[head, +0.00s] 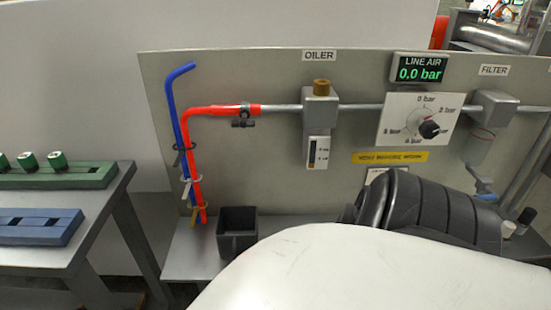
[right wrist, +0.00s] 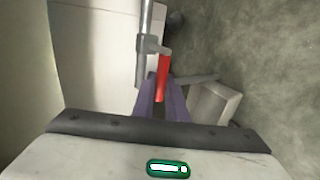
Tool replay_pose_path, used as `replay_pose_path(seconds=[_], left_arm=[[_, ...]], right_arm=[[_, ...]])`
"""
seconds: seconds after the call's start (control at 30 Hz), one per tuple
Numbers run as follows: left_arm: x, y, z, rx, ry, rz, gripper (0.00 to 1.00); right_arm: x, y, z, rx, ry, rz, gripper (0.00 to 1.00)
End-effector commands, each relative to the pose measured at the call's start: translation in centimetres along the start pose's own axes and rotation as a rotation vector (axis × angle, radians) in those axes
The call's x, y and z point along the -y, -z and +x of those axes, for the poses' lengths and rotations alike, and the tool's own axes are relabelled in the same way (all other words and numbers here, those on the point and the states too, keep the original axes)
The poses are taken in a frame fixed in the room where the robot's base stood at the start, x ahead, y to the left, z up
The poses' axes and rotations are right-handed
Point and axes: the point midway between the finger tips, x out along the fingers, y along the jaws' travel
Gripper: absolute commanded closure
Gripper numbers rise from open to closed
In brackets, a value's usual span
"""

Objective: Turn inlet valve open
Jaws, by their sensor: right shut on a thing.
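In the right wrist view, a red lever (right wrist: 164,64) sticks out from a grey valve body (right wrist: 150,46) on a grey pipe (right wrist: 146,15). The purple fingers of my right gripper (right wrist: 161,92) are shut on the lever's near end. The lever runs roughly in line with the pipe, slightly tilted. In the head view my right gripper and this lever are hidden, with my own arm in front of the lower right. The line air display (head: 420,74) reads 0.0 bar. My left gripper is in neither view.
The grey panel (head: 265,80) carries the oiler (head: 320,107), a pressure dial (head: 418,120) and the filter (head: 493,107). Red (head: 190,165) and blue (head: 170,100) hoses hang at left, near a dark open box (head: 237,232). A side table (head: 75,190) holds green and blue racks.

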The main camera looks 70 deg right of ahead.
Motion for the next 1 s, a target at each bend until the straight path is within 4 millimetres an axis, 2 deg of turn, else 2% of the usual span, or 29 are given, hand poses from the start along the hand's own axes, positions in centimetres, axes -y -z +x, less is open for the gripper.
replay_pose_path(seconds=[0.07,0.1,0.2,0.57,0.67,1.0], left_arm=[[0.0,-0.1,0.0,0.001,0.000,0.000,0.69],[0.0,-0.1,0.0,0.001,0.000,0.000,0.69],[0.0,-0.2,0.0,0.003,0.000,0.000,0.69],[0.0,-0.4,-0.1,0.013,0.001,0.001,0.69],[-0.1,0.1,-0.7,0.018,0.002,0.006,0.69],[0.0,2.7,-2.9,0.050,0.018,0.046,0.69]], right_arm=[[-0.3,0.0,0.3,0.001,-0.003,0.000,1.00],[-0.3,0.0,0.3,0.000,-0.003,0.000,0.86],[-0.3,0.0,0.3,0.000,-0.002,-0.001,0.69],[-0.4,0.0,-0.1,-0.001,0.002,-0.003,0.69],[-1.2,0.0,-0.7,-0.001,0.002,-0.003,0.69],[-6.1,0.0,-3.8,-0.001,0.000,-0.003,0.69]])
